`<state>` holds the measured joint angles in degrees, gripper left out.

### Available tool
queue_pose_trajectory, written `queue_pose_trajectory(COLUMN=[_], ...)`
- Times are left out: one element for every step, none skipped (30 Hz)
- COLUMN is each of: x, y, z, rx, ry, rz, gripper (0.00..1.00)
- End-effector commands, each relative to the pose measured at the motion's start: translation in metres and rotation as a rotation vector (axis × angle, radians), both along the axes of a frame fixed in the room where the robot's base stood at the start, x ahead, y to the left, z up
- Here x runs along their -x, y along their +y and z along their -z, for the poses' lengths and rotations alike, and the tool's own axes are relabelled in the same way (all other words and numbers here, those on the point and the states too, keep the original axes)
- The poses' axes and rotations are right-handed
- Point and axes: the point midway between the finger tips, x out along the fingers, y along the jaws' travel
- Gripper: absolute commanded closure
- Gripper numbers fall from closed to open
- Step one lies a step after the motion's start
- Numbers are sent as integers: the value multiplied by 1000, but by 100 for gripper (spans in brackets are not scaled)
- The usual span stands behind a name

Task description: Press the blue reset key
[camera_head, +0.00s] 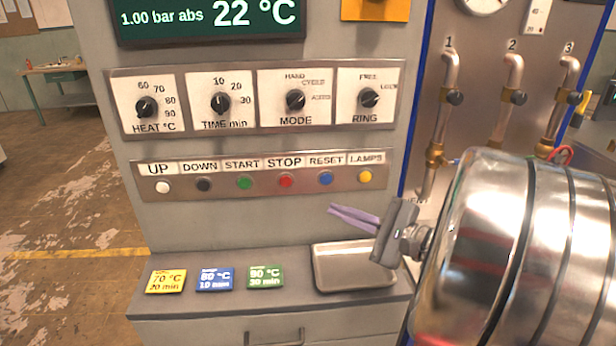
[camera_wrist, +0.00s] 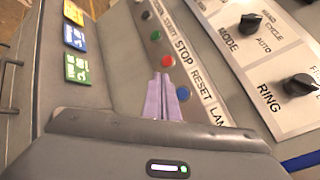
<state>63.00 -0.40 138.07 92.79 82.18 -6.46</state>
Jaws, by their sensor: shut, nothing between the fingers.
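The blue reset key (camera_head: 326,178) is a round button under the RESET label on the lower metal strip of the grey panel. In the wrist view the blue key (camera_wrist: 183,94) shows just right of my fingertips. My gripper (camera_head: 332,210) has lilac fingers, shut with nothing between them. In the head view the fingertips are a little below the reset key and point left. In the wrist view the gripper (camera_wrist: 165,78) covers part of the panel below the strip. A gap to the key seems to remain, but its depth is hard to judge.
The red STOP key (camera_head: 286,181) and yellow LAMPS key (camera_head: 365,176) flank the reset key. Knobs sit above. A metal tray (camera_head: 352,284) and yellow, blue and green cards (camera_head: 215,279) lie on the ledge below. Pipes with valves (camera_head: 455,97) stand at right.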

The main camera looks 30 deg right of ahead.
Motion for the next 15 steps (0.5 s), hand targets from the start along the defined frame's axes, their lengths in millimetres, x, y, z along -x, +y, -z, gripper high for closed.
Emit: queue_pose_trajectory(x=[0, 0, 0, 0, 0, 0, -1, -1, -2, -2, -3, -5, -7, -8, -11], y=[0, 1, 1, 1, 1, 1, 1, 1, 1, 1, 0, 0, -1, -2, -3], z=[0, 0, 0, 0, 0, 0, 0, 0, 0, 0, 0, 0, 0, 0, 0], rx=[1, 1, 1, 1, 1, 2, 2, 2, 2, 2, 2, 2, 2, 3, 3], ry=[0, 1, 1, 1, 1, 1, 1, 1, 1, 2, 1, 1, 2, 2, 2], rz=[-1, -2, -2, -2, -3, -3, -4, -4, -4, -5, -6, -6, -6, -6, -6], gripper=[100, 100, 100, 100, 100, 100, 100, 100, 100, 100, 100, 100, 100, 100, 100])
